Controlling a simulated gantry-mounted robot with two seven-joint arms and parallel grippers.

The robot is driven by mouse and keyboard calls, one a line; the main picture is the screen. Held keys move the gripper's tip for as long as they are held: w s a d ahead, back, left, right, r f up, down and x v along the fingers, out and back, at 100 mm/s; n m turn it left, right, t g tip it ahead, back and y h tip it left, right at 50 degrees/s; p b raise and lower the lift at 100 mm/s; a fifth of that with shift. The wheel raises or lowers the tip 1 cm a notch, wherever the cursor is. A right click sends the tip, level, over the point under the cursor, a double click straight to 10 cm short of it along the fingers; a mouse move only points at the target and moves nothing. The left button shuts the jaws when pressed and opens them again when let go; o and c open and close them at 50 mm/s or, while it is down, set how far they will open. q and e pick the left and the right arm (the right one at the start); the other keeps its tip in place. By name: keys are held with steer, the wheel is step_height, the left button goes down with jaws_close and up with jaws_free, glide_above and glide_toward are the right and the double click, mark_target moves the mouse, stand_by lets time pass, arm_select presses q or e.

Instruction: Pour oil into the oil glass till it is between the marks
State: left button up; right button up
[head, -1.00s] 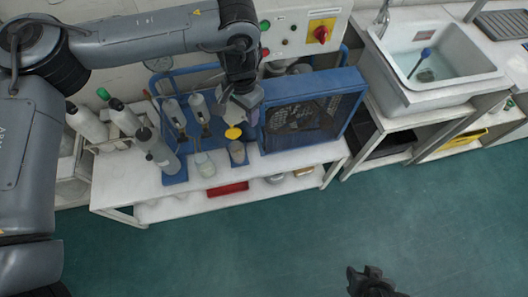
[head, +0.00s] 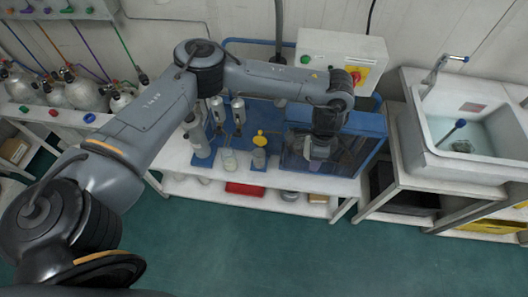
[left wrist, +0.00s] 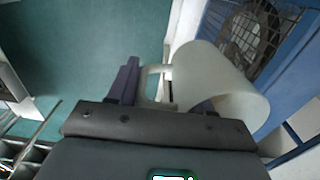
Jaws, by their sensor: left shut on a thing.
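A pale translucent jug (left wrist: 215,85) with a side handle (left wrist: 150,85) fills the right of the left wrist view. My left gripper (left wrist: 160,98) is shut on it at the handle, one dark finger each side. In the head view my left gripper (head: 320,155) hangs in front of the blue compressor housing (head: 350,125), where the jug is mostly hidden under the wrist. A small grey container with a yellow top (head: 259,137) stands left of it on the bench. I cannot make out the oil glass, its marks or any oil level. My right gripper is out of view.
A clear glass jar (head: 229,160) and upright grey cylinders (head: 196,135) stand left on the white bench. A control box (head: 340,62) with a red-and-yellow switch is behind. A sink (head: 465,135) is at right. The green floor (head: 300,250) in front is clear.

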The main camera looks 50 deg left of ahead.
arm_select(q)
steer(key=s+a+f+m+p, duration=0.3)
steer(key=s+a+m+p, duration=0.1)
steer(key=a, duration=0.3)
steer(key=s+a+f+m+p, duration=0.3)
steer(key=a+m+p, duration=0.1)
steer(key=a+p, duration=0.3)
steer(key=shift+s+a+f, duration=0.15)
steer(key=shift+s, duration=0.2)
steer(key=shift+s+a+f+t+h+b, duration=0.25)
steer(key=shift+a+h+b, duration=1)
steer(key=shift+b, duration=2.45)
steer(key=shift+w+a+f+t+h+b, duration=0.1)
steer(key=shift+a+f+h+b, duration=0.3)
steer(key=shift+h+b, duration=2.55)
steer(key=shift+s+a+f+t+h+b, duration=0.2)
steer(key=shift+a+h+b, duration=0.65)
steer(key=shift+b, duration=3.65)
steer(key=shift+w+h+b, duration=0.2)
steer(key=shift+h+b, duration=0.05)
steer(key=shift+b, duration=0.1)
